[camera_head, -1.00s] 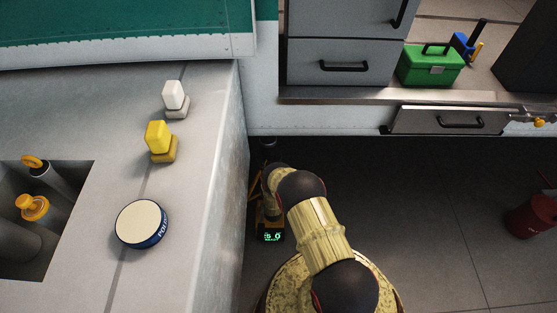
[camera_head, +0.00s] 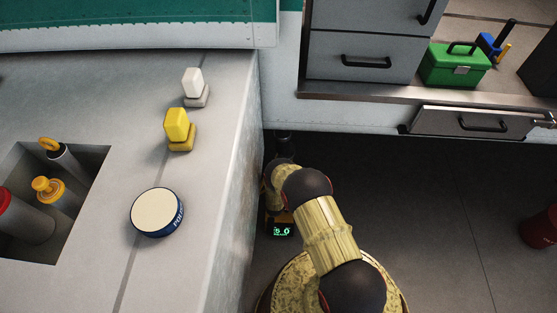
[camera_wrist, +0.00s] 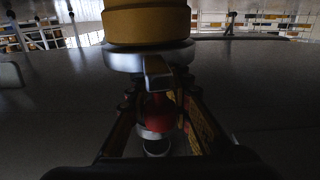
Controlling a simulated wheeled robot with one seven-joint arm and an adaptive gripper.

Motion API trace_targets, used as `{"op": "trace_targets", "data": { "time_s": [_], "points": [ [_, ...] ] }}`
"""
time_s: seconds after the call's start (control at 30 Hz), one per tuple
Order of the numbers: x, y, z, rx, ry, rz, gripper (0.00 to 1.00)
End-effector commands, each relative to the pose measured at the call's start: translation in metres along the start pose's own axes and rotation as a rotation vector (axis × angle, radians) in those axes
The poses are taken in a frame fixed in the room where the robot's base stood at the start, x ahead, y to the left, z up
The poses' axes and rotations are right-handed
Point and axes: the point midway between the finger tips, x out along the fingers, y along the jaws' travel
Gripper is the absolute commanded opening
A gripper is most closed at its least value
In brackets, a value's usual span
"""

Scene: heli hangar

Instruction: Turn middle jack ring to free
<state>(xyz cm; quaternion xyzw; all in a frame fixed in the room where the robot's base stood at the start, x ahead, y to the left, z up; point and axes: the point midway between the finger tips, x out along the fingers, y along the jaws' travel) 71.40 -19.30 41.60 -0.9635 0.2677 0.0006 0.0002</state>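No jack ring can be clearly made out. In the wrist view, a brownish-yellow cylinder (camera_wrist: 146,24) with a silver collar (camera_wrist: 150,55) fills the top middle, and a short tab hangs toward me below it. My gripper (camera_wrist: 158,105) shows its two fingers apart, left and right. A red rounded part (camera_wrist: 158,112) and a silver part show between them; contact is hard to tell in the dark. In the head view, my arm reaches down beside the grey counter (camera_head: 225,110), and the fingers are hidden.
On the counter are a white block, a yellow block (camera_head: 177,126) and a round tin (camera_head: 157,212). A recess at left holds cylinders, one with an orange knob (camera_head: 47,190). A green toolbox (camera_head: 455,68) sits on a shelf; an open drawer (camera_head: 475,123) juts out below.

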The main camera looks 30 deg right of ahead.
Motion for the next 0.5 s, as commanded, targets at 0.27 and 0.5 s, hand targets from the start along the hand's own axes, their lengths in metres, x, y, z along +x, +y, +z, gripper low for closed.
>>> {"op": "trace_targets", "data": {
  "time_s": [0.27, 0.5],
  "points": [
    [0.0, 0.0, -0.0002, 0.0, 0.001, 0.0, 0.37],
    [-0.0001, 0.0, -0.0002, 0.0, 0.001, 0.0, 0.38]
  ]
}}
